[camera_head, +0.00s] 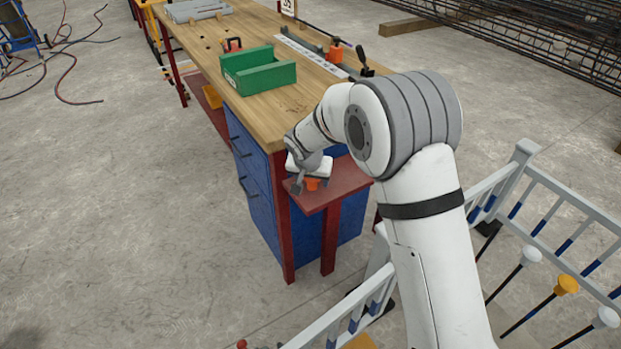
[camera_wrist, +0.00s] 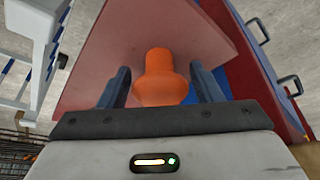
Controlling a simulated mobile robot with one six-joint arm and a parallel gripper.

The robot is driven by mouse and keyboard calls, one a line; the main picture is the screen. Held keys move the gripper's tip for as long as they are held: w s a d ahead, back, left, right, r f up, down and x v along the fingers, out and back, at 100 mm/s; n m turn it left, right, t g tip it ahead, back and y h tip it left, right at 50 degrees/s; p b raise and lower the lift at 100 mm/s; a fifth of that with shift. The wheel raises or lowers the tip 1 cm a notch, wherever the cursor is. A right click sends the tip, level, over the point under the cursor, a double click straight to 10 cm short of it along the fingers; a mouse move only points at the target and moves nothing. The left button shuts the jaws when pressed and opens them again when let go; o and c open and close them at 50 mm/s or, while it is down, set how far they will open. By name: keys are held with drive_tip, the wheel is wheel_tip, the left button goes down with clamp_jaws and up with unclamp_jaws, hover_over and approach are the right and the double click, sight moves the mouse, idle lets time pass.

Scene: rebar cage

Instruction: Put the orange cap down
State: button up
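The orange cap (camera_head: 312,184) is at the small dark red side shelf (camera_head: 339,181) on the end of the workbench. In the wrist view the cap (camera_wrist: 160,80) is between the two blue-grey fingers of my gripper (camera_wrist: 160,85), in front of the red shelf surface (camera_wrist: 95,50). A narrow gap seems to show between the cap and each finger, so my gripper looks open around it. In the head view my gripper (camera_head: 305,186) is low over the shelf. The cap's underside contact is hard to make out.
The wooden benchtop (camera_head: 205,60) carries a green bin (camera_head: 258,75) and another orange piece (camera_head: 335,52). Blue drawers (camera_head: 255,185) are below. A white railing (camera_head: 560,205) and rods with white and yellow caps stand at right.

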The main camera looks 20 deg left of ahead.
drive_tip(key=shift+o, duration=0.9)
drive_tip(key=shift+r, duration=0.2)
drive_tip(key=p+v, duration=0.1)
drive_tip(key=v, duration=1.1)
